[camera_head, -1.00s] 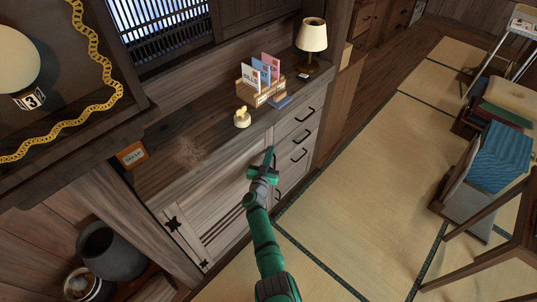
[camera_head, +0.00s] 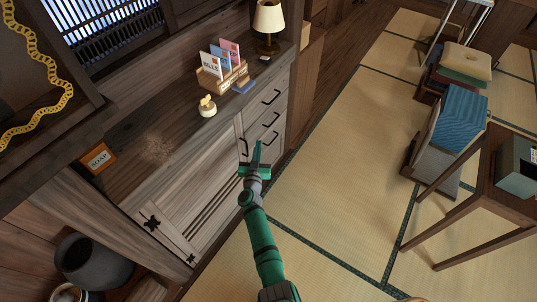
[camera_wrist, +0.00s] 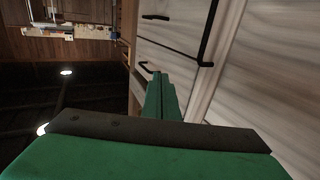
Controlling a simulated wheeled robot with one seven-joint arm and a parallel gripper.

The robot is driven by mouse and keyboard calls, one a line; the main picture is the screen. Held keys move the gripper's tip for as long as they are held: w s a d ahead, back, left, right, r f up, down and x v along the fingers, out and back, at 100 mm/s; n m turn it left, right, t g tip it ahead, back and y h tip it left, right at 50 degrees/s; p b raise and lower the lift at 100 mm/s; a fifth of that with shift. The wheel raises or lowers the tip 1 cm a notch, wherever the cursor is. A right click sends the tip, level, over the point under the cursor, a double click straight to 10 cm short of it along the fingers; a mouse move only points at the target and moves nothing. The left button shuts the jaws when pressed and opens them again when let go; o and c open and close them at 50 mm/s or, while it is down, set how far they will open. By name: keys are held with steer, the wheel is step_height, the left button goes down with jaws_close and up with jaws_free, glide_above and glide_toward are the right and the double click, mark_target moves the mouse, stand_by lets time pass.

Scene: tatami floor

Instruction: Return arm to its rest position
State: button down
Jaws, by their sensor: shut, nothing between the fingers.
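My green arm reaches out from the bottom of the head view toward a low wooden cabinet. My gripper (camera_head: 257,149) is in front of the cabinet's (camera_head: 190,192) doors and drawers, near a black handle. It is shut and holds nothing. In the wrist view the green fingers (camera_wrist: 160,82) are together, with the cabinet front and its dark handles (camera_wrist: 205,45) beyond them. I cannot tell whether the fingertips touch the cabinet.
On the cabinet top stand a letter holder (camera_head: 222,78), a small cream object (camera_head: 207,106) and a lamp (camera_head: 268,20). A soap box (camera_head: 97,158) is at the left. A wooden table (camera_head: 490,165) and a blue-covered item (camera_head: 459,118) stand right. Tatami between is clear.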

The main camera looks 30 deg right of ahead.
steer(key=s, duration=0.1)
steer(key=s+d, duration=0.1)
steer(key=s, duration=0.3)
steer(key=shift+d+f, duration=0.1)
steer(key=shift+d, duration=0.3)
